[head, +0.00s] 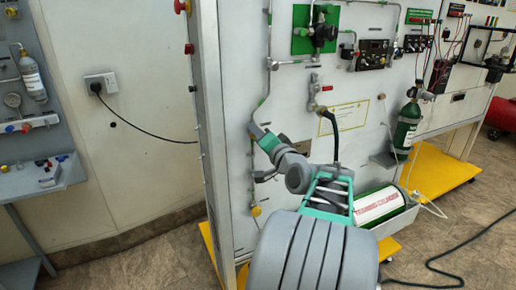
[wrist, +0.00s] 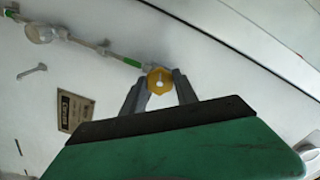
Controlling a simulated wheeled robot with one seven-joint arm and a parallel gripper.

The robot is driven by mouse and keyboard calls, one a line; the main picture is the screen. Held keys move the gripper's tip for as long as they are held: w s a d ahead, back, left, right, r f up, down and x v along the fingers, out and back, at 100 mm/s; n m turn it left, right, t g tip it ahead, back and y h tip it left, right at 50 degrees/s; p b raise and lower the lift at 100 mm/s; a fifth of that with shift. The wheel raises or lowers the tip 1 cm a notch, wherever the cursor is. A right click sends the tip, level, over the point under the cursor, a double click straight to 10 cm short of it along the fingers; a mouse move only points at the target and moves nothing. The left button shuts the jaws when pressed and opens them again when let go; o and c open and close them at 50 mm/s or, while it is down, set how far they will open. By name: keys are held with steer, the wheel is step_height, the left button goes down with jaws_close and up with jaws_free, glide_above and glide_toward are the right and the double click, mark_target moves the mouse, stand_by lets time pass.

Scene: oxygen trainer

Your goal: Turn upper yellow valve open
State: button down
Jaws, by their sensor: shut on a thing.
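The upper yellow valve (wrist: 159,79) shows in the wrist view as a yellow knob with a pale centre, at the end of a thin pipe with a green band. My gripper (wrist: 159,88) has one grey finger on each side of the knob and is shut on it. In the head view my gripper (head: 252,128) reaches the white panel at the vertical pipe, and the upper valve is hidden behind it. A lower yellow knob (head: 256,211) sits further down on the same panel, apart from my gripper.
The white panel (head: 235,60) carries pipes and gauges. A black hose (head: 334,130) hangs right of my arm. A green cylinder (head: 407,128) and a lying training cylinder (head: 378,206) stand at the right. A black cable (head: 450,262) lies on the floor.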

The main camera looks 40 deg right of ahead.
steer(key=shift+n+b, duration=6.8)
steer(key=shift+b, duration=1.85)
steer(key=c, duration=0.9)
jaws_free()
steer(key=shift+c, duration=0.2)
